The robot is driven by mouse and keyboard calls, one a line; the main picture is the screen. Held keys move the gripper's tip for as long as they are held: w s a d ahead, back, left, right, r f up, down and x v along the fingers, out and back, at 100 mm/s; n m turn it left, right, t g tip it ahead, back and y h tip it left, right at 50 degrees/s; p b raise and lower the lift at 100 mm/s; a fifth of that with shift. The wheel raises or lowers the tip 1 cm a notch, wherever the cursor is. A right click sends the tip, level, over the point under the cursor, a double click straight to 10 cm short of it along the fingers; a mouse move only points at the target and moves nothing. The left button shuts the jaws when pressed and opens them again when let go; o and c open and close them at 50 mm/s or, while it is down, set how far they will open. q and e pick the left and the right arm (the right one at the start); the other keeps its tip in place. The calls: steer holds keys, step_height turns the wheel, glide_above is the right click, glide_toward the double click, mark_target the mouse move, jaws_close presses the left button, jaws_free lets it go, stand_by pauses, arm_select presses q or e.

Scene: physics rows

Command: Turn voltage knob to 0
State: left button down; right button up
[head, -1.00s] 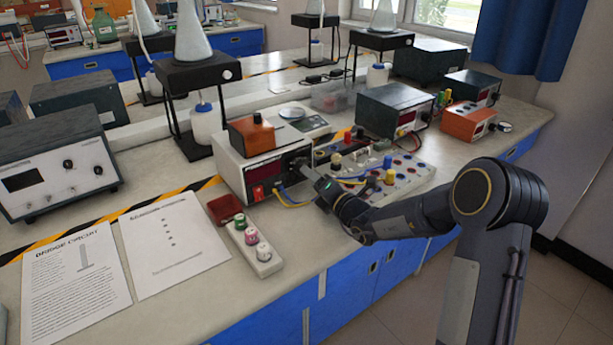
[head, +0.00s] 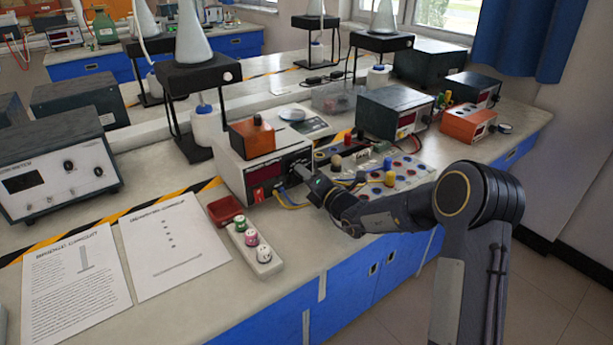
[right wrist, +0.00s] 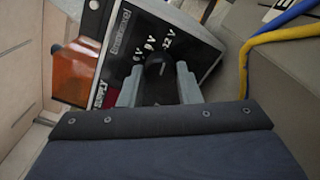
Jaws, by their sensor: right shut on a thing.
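The power supply (head: 230,177) is a white box with a black front panel and a red display, on the near bench. Its voltage knob (right wrist: 159,70) is black and round, below the printed marks 6 V, 9 V and what looks like 12 V in the right wrist view. My right gripper (right wrist: 158,85) has one finger on each side of the knob and is shut on it. In the head view my right gripper (head: 307,178) hides the knob. I cannot read the knob's pointer clearly. My left gripper is not in view.
An orange box (head: 251,138) sits on the power supply. Blue and yellow cables (head: 290,203) hang close to my right gripper. A terminal board (head: 400,172) with coloured sockets stands right behind it. A strip with several knobs (head: 250,247) and papers (head: 173,245) lie to the left.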

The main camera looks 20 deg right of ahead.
steer(key=shift+f+n+b, duration=0.15)
steer(key=shift+n+b, duration=0.65)
steer(key=shift+b, duration=0.1)
steer(key=n+b, duration=0.9)
steer(key=b, duration=0.1)
steer(key=shift+f, duration=0.2)
steer(key=n+b, duration=0.9)
steer(key=b, duration=0.2)
steer(key=shift+d+r+b, duration=0.1)
steer(key=shift+b, duration=0.25)
steer(key=n+b, duration=0.2)
steer(key=shift+n, duration=0.4)
steer(key=n+b, duration=0.2)
steer(key=n, duration=0.1)
steer(key=shift+r, duration=0.1)
steer(key=n+b, duration=0.2)
steer(key=n, duration=0.1)
steer(key=shift+n, duration=0.4)
steer(key=shift+r+n+b, duration=0.15)
steer(key=shift+n+b, duration=0.5)
steer(key=shift+n, duration=0.65)
